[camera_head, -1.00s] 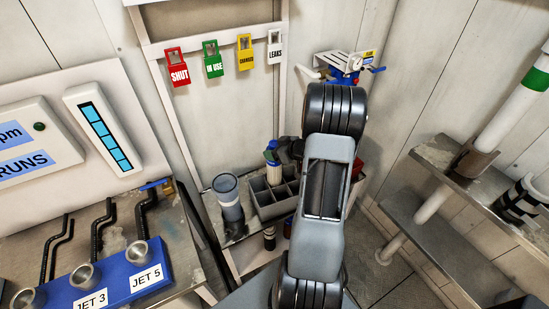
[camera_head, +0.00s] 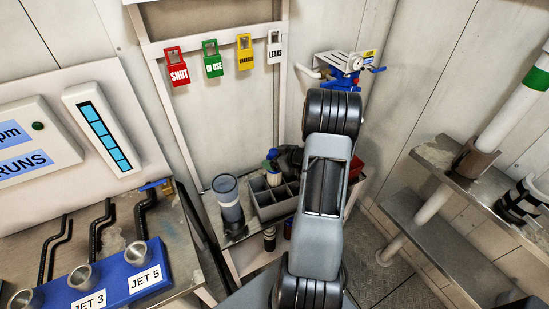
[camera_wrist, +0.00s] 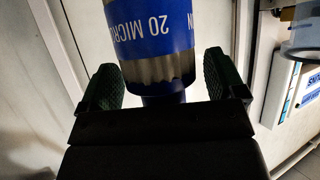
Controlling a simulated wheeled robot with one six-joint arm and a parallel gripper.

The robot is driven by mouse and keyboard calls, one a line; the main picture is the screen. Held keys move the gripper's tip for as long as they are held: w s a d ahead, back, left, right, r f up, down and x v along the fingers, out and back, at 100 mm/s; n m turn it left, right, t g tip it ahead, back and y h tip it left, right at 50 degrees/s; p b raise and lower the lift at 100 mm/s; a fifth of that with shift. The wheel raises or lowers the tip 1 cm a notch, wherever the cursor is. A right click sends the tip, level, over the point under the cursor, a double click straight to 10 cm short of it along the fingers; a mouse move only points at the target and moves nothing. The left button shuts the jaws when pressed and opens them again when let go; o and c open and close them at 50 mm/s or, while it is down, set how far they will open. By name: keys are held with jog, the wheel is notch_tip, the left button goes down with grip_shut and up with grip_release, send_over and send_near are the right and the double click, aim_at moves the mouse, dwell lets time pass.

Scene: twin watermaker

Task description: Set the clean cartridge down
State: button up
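The cartridge, white with a blue band and a blue top, stands in a compartment of the grey crate (camera_head: 262,212) in the head view (camera_head: 273,179). Its lower part is hidden by the crate wall. In the wrist view the cartridge (camera_wrist: 150,35) shows upside-down "20 MICR…" lettering on blue, with a grey ribbed collar and a narrower blue end. My gripper (camera_wrist: 165,88) has its green-padded fingers on either side of that narrow end. Light gaps show between the pads and it, so the fingers look open around it. In the head view my gripper is largely hidden behind my arm.
A grey canister (camera_head: 228,199) stands left of the crate on the shelf. A red object (camera_head: 356,166) shows at the crate's right. Coloured tags hang on the rail above. The blue jet block (camera_head: 122,278) is at lower left, metal shelves (camera_head: 440,232) at right.

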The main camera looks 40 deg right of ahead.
jog(key=shift+r, duration=0.1)
jog(key=shift+s+r, duration=0.15)
jog(key=v, duration=1.1)
jog(key=w+a+r+m+h, duration=0.1)
jog(key=w+a+r+h, duration=0.1)
jog(key=w+r+h, duration=0.5)
jog(key=s+a+r+m+g+h, duration=0.2)
jog(key=a+r, duration=0.3)
jog(key=s+a+g+y, duration=0.2)
jog(key=s+a, duration=0.4)
jog(key=a, duration=0.3)
jog(key=s+a+g+y, duration=0.3)
jog(key=s+a, duration=0.4)
jog(key=a, duration=0.3)
jog(key=shift+s+a+r+g+p, duration=0.25)
jog(key=shift+a+r+g+p, duration=0.05)
jog(key=shift+a+g+p, duration=0.1)
